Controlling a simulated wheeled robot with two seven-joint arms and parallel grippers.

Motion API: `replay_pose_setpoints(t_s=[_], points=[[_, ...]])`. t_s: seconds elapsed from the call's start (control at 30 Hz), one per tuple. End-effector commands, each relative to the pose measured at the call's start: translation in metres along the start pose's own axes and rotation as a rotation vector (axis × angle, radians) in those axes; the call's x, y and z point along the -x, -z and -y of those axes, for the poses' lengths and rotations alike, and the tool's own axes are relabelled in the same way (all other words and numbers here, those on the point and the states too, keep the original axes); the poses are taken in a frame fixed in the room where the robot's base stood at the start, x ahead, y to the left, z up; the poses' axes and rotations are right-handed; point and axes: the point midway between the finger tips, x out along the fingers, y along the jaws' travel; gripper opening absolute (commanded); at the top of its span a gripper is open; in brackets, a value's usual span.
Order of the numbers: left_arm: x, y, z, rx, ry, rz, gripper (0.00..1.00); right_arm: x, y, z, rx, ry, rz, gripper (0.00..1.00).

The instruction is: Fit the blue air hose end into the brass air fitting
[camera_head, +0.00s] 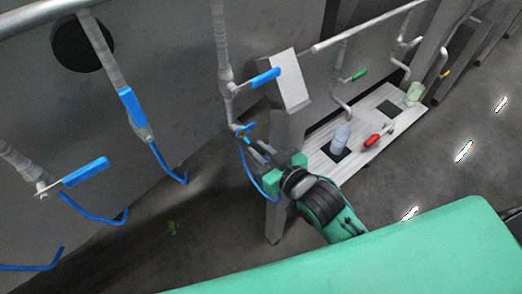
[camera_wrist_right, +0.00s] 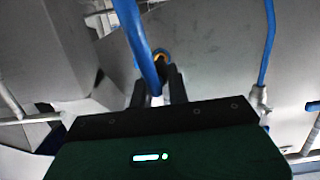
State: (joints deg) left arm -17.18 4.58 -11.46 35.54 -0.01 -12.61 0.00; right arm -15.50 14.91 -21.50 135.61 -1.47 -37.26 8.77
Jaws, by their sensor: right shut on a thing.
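My right gripper (camera_head: 252,146) reaches up from the lower right, its fingertips close below the brass air fitting (camera_head: 242,130) on the grey vertical pipe. It is shut on the end of the blue air hose (camera_head: 253,177), which loops down beside the gripper. In the right wrist view the gripper's dark fingers (camera_wrist_right: 158,84) point at the brass ring of the fitting (camera_wrist_right: 163,55). The blue hose (camera_wrist_right: 136,35) passes in front and hides part of the ring and the held end. I cannot tell whether the end is inside the fitting. My left gripper is not in view.
Other pipes with blue-handled valves (camera_head: 86,172) and blue hoses (camera_head: 97,217) hang at the left. A pale board (camera_head: 318,160) at the right bears a bottle (camera_head: 341,137), a red-handled tool (camera_head: 372,140) and a green container (camera_head: 413,94). A grey post (camera_head: 276,215) stands behind the gripper.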

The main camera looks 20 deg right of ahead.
Motion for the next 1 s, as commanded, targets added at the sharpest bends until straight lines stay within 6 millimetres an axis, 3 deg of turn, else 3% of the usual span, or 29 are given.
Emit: replay_pose_setpoints(t_s=[1.0], points=[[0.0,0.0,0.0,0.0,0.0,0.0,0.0,-0.015,0.003,0.0,0.0,0.0,0.0,0.0]])
